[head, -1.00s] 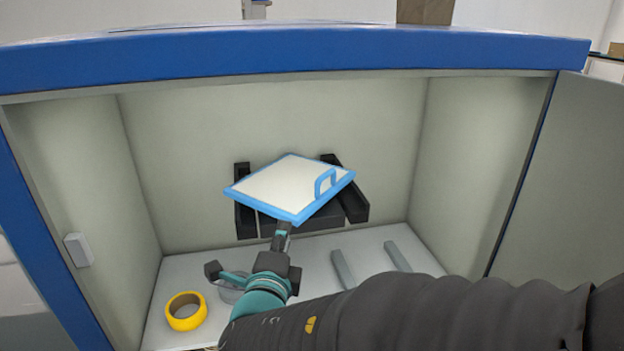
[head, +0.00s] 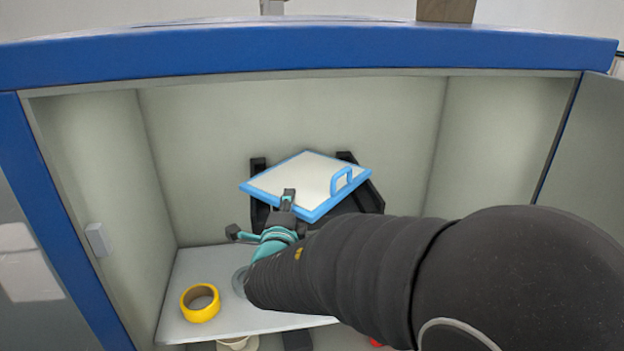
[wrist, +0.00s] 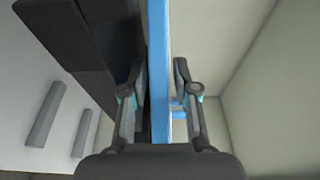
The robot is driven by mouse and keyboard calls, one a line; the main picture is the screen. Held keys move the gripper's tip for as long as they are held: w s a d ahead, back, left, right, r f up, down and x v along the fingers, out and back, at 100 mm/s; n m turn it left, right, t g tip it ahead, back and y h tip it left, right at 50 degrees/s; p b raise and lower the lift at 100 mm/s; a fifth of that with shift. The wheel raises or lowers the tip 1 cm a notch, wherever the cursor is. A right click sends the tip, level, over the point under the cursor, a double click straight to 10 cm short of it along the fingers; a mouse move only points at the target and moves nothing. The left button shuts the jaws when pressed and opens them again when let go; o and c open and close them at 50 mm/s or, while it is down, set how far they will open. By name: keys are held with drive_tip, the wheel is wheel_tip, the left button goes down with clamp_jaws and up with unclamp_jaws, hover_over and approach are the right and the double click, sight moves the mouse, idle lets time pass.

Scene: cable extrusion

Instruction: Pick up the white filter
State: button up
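The white filter (head: 305,177) is a flat pale panel with a blue frame and a blue handle (head: 341,181) near its right corner. It sits tilted in a black holder (head: 370,201) on the cabinet's back wall. My gripper (head: 288,199) is at the filter's front left edge, with one dark finger showing over the panel. In the wrist view, my gripper (wrist: 160,82) is open, with its fingers on either side of the filter's blue edge (wrist: 158,60). A gap shows by the right finger; contact at the left finger is unclear.
A yellow tape roll (head: 200,303) lies on the cabinet's light floor (head: 215,268) at the left. A grey round item (head: 240,281) is partly hidden by my arm. Cabinet walls stand on both sides, with a blue top edge (head: 400,44) above.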

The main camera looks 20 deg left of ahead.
drive_tip(key=shift+x, duration=1.45)
drive_tip(key=shift+c, duration=0.2)
clamp_jaws()
